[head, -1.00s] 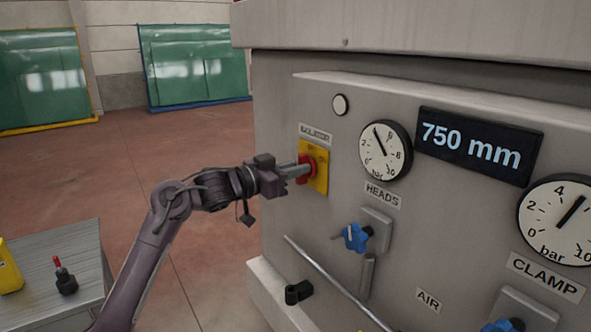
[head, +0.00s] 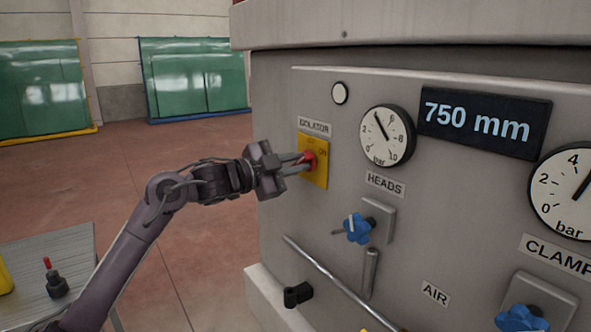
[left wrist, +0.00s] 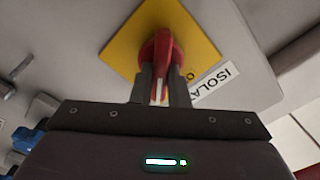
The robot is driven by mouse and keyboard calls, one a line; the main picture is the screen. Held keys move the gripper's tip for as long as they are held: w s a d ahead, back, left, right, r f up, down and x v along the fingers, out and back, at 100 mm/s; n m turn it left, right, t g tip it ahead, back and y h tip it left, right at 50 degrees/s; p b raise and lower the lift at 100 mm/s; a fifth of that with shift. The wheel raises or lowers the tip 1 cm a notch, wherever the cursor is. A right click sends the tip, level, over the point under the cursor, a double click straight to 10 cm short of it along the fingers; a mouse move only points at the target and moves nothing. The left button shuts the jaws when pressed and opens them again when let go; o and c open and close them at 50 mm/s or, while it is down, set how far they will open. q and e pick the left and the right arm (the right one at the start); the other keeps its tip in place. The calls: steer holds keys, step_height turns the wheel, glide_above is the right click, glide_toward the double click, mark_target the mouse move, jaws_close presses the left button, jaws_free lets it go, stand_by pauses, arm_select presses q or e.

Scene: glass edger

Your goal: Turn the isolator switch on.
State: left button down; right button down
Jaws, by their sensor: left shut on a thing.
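The isolator switch is a red rotary handle (head: 309,159) on a yellow plate (head: 320,178), under a label reading ISOLATOR, at the left end of the grey machine panel. My left gripper (head: 304,164) is shut on the red handle, with one finger on each side. In the left wrist view the handle (left wrist: 162,52) stands between the fingers (left wrist: 160,88) with a white mark on it, and the yellow plate (left wrist: 200,38) looks turned askew to the gripper. The fingers partly hide the handle and the plate's lettering. My right gripper is not in view.
To the right are a HEADS gauge (head: 387,136), a blue valve knob (head: 357,228), a 750 mm display (head: 484,122) and a CLAMP gauge (head: 570,195). A slanted metal rod (head: 325,270) runs below. A grey table (head: 70,245) stands at lower left. Open floor lies behind my left arm.

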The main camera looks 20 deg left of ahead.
arm_select(q)
steer(key=shift+f+m+b, duration=0.1)
steer(key=shift+m+b, duration=0.3)
steer(key=shift+m, duration=0.7)
steer(key=c, duration=1.4)
jaws_free()
steer(key=shift+s, duration=0.1)
steer(key=b+v, duration=0.3)
steer(key=v, duration=0.4)
steer(key=shift+s+a, duration=0.2)
steer(key=shift+s, duration=0.1)
